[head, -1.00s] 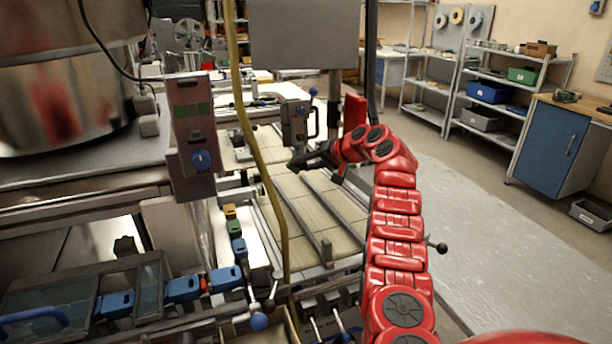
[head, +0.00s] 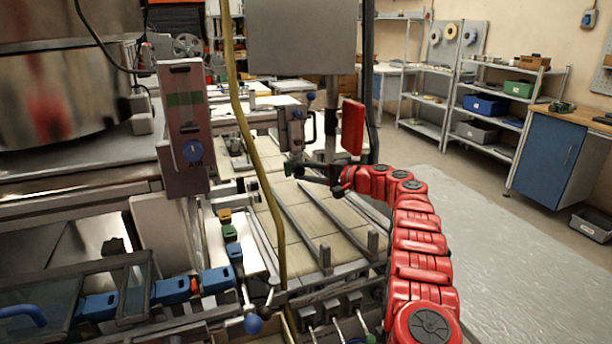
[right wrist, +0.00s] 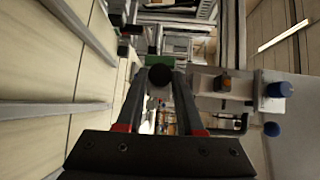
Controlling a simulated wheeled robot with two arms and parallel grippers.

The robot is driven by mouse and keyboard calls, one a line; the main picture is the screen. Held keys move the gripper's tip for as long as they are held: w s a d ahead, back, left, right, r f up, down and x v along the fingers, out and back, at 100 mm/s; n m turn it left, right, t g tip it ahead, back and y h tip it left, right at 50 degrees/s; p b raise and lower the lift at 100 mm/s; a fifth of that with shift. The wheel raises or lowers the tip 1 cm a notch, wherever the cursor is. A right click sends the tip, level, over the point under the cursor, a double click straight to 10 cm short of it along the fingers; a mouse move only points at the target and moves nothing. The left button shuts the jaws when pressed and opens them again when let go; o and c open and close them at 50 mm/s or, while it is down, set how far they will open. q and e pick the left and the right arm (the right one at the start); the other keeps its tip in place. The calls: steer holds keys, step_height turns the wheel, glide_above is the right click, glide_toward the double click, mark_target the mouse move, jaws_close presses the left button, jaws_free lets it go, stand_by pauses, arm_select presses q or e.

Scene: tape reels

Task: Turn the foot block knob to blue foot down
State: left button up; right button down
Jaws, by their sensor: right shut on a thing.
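My right gripper (head: 298,168) reaches in from the right over the tiled machine bed, beside the grey upright machine part. In the right wrist view its two dark fingers (right wrist: 160,88) are closed around a dark round knob (right wrist: 160,75). A green block (right wrist: 159,61) sits directly behind that knob. In the head view a small green part (head: 288,168) shows at the fingertips, and the knob itself is mostly hidden by the gripper. I cannot make out a blue foot or which foot points down. My left gripper is not in view.
A grey upright machine part with a blue-tipped handle (head: 297,115) stands just behind the gripper. In the right wrist view blue knobs (right wrist: 279,89) sit to the right. A yellow hose (head: 258,170) hangs left of the gripper. Metal rails (head: 340,228) cross the bed.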

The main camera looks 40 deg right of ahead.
steer(key=shift+f+m, duration=0.15)
steer(key=shift+m, duration=0.15)
steer(key=c, duration=0.5)
jaws_free()
steer(key=shift+s+d+r, duration=0.2)
steer(key=shift+s+d, duration=0.15)
steer(key=shift+s, duration=0.2)
steer(key=shift+v, duration=0.75)
steer(key=v, duration=0.5)
steer(key=b+v, duration=0.1)
steer(key=v, duration=0.3)
steer(key=f+v, duration=0.1)
steer(key=v, duration=0.4)
steer(key=shift+s+r+b, duration=0.1)
steer(key=shift+s+b, duration=0.2)
steer(key=shift+s, duration=0.1)
